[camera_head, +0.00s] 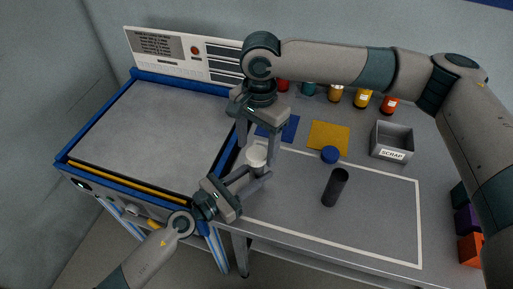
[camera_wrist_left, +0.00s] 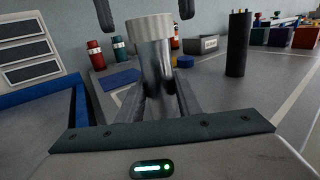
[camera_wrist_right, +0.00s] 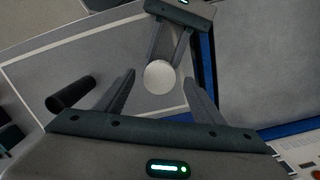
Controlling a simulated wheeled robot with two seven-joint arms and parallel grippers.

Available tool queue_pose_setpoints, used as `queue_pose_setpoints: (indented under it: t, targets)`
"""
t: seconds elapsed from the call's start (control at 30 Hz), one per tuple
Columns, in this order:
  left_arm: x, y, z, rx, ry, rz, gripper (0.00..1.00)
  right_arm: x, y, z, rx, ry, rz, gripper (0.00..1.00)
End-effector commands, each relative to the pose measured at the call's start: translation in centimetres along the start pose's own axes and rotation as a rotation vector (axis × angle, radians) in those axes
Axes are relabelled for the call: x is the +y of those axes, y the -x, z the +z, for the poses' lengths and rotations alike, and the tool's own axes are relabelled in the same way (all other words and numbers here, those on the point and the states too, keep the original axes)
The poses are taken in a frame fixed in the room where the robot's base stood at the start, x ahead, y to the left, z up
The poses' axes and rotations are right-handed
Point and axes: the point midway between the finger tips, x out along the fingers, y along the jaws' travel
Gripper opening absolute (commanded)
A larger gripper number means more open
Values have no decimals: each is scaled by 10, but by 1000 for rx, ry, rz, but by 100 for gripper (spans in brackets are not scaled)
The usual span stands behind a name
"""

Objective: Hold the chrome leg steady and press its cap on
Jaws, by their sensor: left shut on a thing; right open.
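The chrome leg (camera_wrist_left: 158,72) stands upright between the fingers of my left gripper (camera_head: 256,176), which is shut on it. A pale cap (camera_head: 256,153) sits at the leg's top; its ribbed side shows in the left wrist view (camera_wrist_left: 150,28). I cannot tell how far down it is seated. My right gripper (camera_head: 257,148) is open and points down over the leg. Its fingers stand on either side of the cap, apart from it. In the right wrist view the round cap top (camera_wrist_right: 159,77) lies between and beyond the open fingers (camera_wrist_right: 166,88).
A black cylinder (camera_head: 335,187) and a blue round piece (camera_head: 330,154) stand to the right. Behind are a blue mat (camera_head: 290,128), a yellow mat (camera_head: 329,137), several jars and a grey SCRAP box (camera_head: 392,152). A blue-edged machine bed (camera_head: 150,130) lies left.

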Motion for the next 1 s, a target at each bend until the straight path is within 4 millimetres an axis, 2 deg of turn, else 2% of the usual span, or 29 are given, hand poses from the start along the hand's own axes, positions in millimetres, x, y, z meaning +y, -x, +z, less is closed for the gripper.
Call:
queue_pose_setpoints:
  t: [0.4, 0.6, 0.77, 1.0]
  targets:
    - [0, 0, 0, 0, 0, 0, 3, -1, 70, 0, 1, 0, -3, 63]
    - [0, 0, 0, 0, 0, 0, 3, 0, 96, 0, 1, -1, 0, 63]
    - [0, 0, 0, 0, 0, 0, 3, 0, 104, 0, -1, 0, 0, 63]
    - [0, 0, 0, 0, 0, 0, 3, 0, 106, 0, -1, 0, 0, 63]
